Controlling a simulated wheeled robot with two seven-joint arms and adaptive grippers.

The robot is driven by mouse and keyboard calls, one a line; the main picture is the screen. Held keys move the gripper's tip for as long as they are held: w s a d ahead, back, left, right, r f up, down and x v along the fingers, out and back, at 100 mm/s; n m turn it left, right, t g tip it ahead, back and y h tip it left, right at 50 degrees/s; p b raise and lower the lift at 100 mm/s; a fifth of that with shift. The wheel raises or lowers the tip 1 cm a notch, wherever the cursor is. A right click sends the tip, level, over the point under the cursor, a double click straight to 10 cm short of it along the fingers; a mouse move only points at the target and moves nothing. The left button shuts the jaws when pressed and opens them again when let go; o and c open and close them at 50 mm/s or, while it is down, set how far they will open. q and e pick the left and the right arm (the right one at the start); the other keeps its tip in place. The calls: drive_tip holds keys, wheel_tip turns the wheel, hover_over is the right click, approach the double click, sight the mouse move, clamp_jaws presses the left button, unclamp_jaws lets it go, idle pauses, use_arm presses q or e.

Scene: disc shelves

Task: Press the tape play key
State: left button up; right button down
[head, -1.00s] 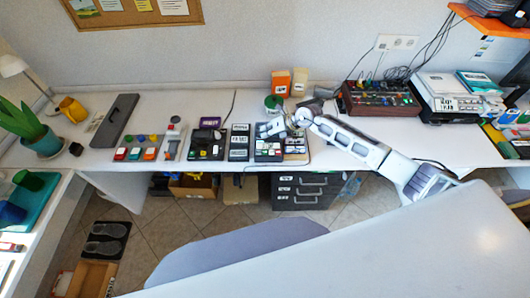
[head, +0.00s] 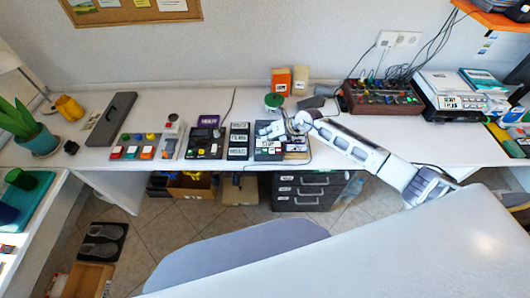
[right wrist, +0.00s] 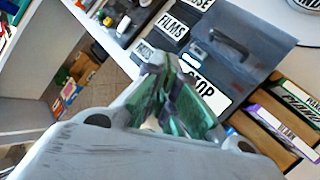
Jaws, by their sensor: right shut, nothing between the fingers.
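A dark grey tape machine (head: 267,153) lies on the long white desk, partly covered by my right gripper (head: 262,131). In the right wrist view the machine (right wrist: 245,68) shows a handle-like bar and a white label reading STOP (right wrist: 207,90). My right gripper (right wrist: 178,82) is shut and empty, with its fingertips over the machine beside the STOP label. The fingers hide part of the machine's front, and no label reading play is visible. I cannot tell whether the fingertips touch a key. My left gripper is not in view.
A dark box labelled FILMS (right wrist: 172,30) stands left of the machine. A wooden rack of disc cases (right wrist: 268,125) stands close on its right. A black device with coloured keys (head: 204,143) is farther left. Orange and white containers (head: 290,79) stand behind.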

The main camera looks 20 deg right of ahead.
sight(266, 148)
drive_tip(key=shift+f+b, duration=1.25)
drive_tip(key=shift+f, duration=0.45)
drive_tip(key=shift+f+b, duration=0.4)
drive_tip(key=shift+f, duration=0.3)
drive_tip(key=shift+f+b, duration=0.35)
drive_tip(key=shift+f, duration=0.45)
idle(1.0)
drive_tip(key=shift+r, duration=0.1)
idle(0.4)
drive_tip(key=shift+r+p, duration=0.75)
drive_tip(key=shift+p, duration=0.1)
drive_tip(key=shift+r, duration=0.1)
drive_tip(key=shift+r+p, duration=2.3)
drive_tip(key=shift+r, duration=0.1)
